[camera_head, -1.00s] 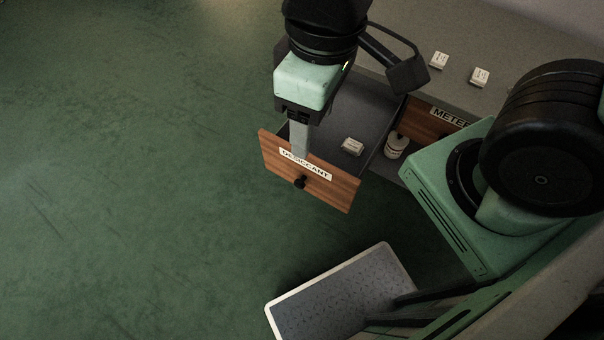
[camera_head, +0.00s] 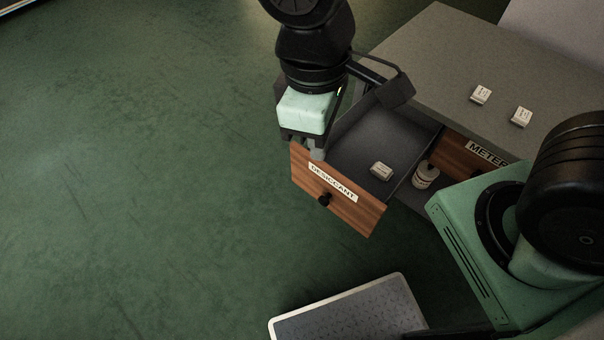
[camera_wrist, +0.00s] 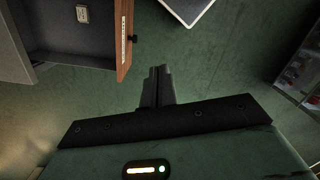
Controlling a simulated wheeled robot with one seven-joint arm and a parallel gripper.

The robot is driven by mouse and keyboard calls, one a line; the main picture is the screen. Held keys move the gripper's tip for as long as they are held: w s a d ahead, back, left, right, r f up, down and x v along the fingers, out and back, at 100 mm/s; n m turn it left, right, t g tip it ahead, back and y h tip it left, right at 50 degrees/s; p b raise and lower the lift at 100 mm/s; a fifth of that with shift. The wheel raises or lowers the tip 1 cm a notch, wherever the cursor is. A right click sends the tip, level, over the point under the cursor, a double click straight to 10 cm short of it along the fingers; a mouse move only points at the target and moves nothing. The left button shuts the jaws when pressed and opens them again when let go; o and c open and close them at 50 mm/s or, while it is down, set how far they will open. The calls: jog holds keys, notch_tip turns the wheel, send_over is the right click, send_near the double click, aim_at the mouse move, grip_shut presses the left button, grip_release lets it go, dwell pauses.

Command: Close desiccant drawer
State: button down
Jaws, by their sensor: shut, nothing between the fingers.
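The desiccant drawer stands pulled out, its wooden front (camera_head: 340,198) bearing a "DESICCANT" label (camera_head: 333,182) and a dark round knob (camera_head: 323,199). Its grey inside (camera_head: 375,140) holds a small white box (camera_head: 381,171). My gripper (camera_head: 318,154) is shut and empty, by the top edge of the front near its left end. In the wrist view the shut fingers (camera_wrist: 157,72) lie just beyond the end of the wooden front (camera_wrist: 123,40), toward the knob side, with a small gap showing. I cannot tell whether they touch it.
Two white boxes (camera_head: 481,95) (camera_head: 521,116) lie on the grey cabinet top (camera_head: 430,65). Green floor (camera_head: 140,180) is clear at the left.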

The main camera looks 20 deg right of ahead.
jog(key=w+a+f+n+h+b, duration=0.1)
jog(key=w+a+f+n+h, duration=0.15)
jog(key=f, duration=0.35)
jog(key=w+a+f+n+h+b, duration=0.1)
jog(key=w+a+f+n+h, duration=0.1)
jog(key=w+a+f+n, duration=0.3)
jog(key=n+t+h, duration=0.3)
jog(key=n+t, duration=0.3)
send_near(298, 166)
notch_tip(298, 166, down, 4)
jog(key=shift+w+d+f+p, duration=0.1)
jog(key=shift+w+d+p, duration=0.5)
jog(key=shift+d, duration=0.3)
jog(key=shift+w+d+f+p, duration=0.1)
jog(key=shift+w+d+p, duration=0.25)
jog(key=shift+w+d, duration=0.45)
jog(key=shift+s+d, duration=0.15)
jog(key=shift+d, duration=0.1)
